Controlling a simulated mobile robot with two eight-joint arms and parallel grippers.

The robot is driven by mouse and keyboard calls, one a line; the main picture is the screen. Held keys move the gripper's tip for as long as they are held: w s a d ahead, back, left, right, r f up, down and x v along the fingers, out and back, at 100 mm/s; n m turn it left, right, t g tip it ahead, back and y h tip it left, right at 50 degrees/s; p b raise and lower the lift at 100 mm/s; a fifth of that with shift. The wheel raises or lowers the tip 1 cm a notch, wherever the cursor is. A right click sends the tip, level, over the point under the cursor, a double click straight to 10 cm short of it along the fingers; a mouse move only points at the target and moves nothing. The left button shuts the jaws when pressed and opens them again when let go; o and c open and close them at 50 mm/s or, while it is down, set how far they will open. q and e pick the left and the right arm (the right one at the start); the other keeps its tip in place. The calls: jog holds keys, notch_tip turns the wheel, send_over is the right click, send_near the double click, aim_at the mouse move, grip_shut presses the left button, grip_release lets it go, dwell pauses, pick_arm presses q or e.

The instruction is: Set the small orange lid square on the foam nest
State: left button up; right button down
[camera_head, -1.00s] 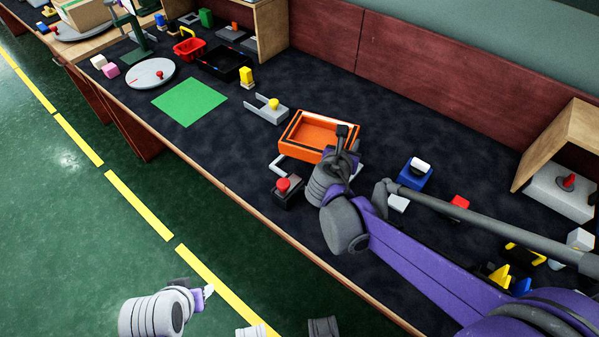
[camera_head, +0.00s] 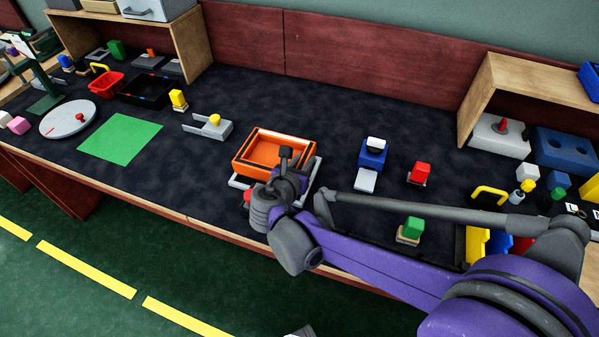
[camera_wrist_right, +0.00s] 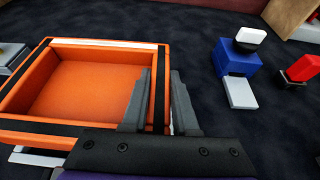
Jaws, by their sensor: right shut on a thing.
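The orange lid (camera_head: 262,158) looks like a shallow open tray with black strips along its edges. It is at mid-table in the head view and fills the left of the right wrist view (camera_wrist_right: 100,85). My right gripper (camera_head: 285,160) is at its near right side. In the wrist view its two grey fingers (camera_wrist_right: 160,105) are on either side of the lid's right wall, shut on it. Pale grey bracket pieces (camera_head: 238,182) show under and around the lid; I cannot tell whether it touches them. I cannot make out a foam nest. My left gripper is not in view.
A blue block with a white top (camera_head: 373,153), a red block (camera_head: 419,173) and a green block (camera_head: 411,228) stand to the right. A grey fixture with a yellow knob (camera_head: 210,127) and a green mat (camera_head: 121,143) lie left. The dark table behind the lid is clear.

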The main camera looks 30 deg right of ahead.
jog(key=shift+f+b, duration=0.6)
jog(key=shift+f, duration=1.25)
jog(key=shift+f, duration=0.2)
jog(key=c, duration=0.7)
grip_release()
jog(key=shift+r, duration=0.3)
jog(key=p+v, duration=0.2)
jog(key=v, duration=1)
jog(key=shift+s+f, duration=0.1)
jog(key=shift+f, duration=0.05)
